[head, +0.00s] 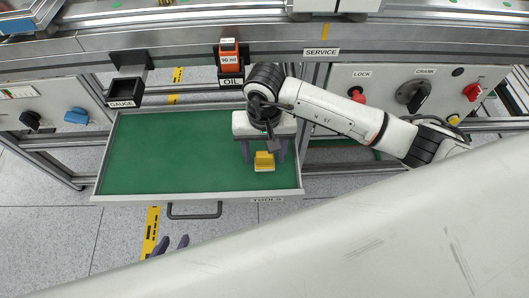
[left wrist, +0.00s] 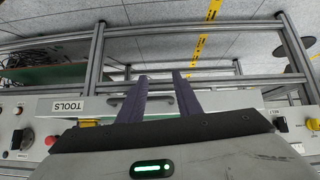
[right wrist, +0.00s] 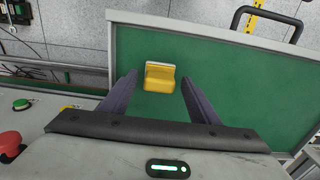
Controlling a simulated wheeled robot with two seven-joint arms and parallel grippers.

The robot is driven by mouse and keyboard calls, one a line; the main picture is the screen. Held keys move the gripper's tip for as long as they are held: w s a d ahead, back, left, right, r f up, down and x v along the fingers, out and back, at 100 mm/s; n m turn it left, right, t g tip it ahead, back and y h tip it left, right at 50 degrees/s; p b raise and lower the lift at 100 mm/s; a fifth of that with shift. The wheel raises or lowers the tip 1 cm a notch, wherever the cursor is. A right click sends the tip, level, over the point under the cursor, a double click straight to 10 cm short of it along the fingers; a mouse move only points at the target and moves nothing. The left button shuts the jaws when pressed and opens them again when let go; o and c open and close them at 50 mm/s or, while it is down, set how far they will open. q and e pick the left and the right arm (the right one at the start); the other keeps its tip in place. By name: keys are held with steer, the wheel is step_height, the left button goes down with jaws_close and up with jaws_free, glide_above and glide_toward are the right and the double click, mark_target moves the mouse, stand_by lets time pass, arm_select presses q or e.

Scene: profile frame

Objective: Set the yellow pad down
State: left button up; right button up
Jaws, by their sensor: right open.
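The yellow pad (head: 264,162) lies on the green floor of the open drawer (head: 165,150), near its front right corner. In the right wrist view, the pad (right wrist: 159,77) shows a thin pale edge along its far side. My right gripper (head: 264,151) is over the drawer. Its fingers (right wrist: 159,84) are spread wide on either side of the pad, with green floor visible between each finger and the pad. My left gripper (head: 171,244) is in front of the drawer, outside it. Its fingers (left wrist: 162,77) are apart with nothing between them.
The drawer front has a black handle (head: 195,214) and a TOOLS label. An empty black GAUGE holder (head: 125,92) and an orange oil bottle (head: 229,58) are behind the drawer. A panel with LOCK and CRANK knobs (head: 412,94) stands at right. The drawer's left part is clear.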

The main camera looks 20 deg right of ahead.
mark_target(264, 154)
step_height(264, 154, up, 11)
stand_by(0.3)
